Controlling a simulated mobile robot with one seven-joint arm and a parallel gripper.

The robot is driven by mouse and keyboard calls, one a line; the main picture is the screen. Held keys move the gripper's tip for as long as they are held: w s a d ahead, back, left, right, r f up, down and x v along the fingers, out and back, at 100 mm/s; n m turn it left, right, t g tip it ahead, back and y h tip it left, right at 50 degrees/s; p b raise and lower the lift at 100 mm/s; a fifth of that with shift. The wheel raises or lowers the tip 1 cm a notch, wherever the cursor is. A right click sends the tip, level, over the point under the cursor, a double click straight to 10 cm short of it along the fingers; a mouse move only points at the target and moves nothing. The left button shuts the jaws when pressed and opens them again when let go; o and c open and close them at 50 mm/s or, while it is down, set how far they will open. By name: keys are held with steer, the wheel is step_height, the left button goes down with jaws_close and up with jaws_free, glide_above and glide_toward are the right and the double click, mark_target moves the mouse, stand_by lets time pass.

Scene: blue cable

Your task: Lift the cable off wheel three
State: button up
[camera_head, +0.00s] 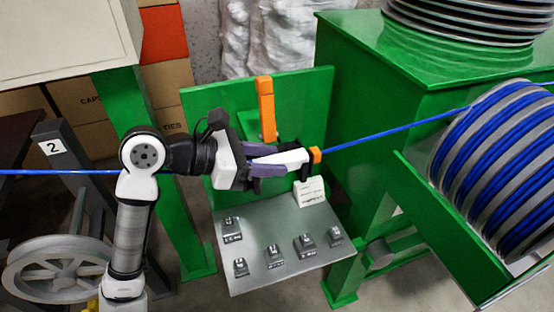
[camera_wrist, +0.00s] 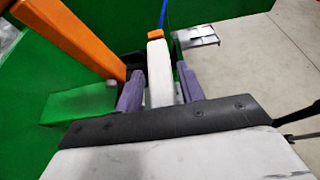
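The blue cable (camera_head: 395,128) runs from the left edge of the head view, behind my arm, to the large reel at the right. In the wrist view a short piece of the cable (camera_wrist: 163,14) shows beyond my gripper. My gripper (camera_head: 275,162) is at the green stand, near the cable. Its purple fingers (camera_wrist: 160,90) stand apart on either side of a white bar (camera_wrist: 160,70), which has an orange tip in the head view. I cannot tell whether they press on it. No wheel marked three can be made out.
A grey wheel (camera_head: 60,268) stands at the lower left under a post labelled 2 (camera_head: 53,147). An orange upright (camera_head: 266,108) rises close to my gripper. A grey panel with several small blocks (camera_head: 275,275) lies below. The wound reel (camera_head: 500,165) is at the right.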

steer(key=c, duration=0.7)
steer(key=shift+r, duration=0.1)
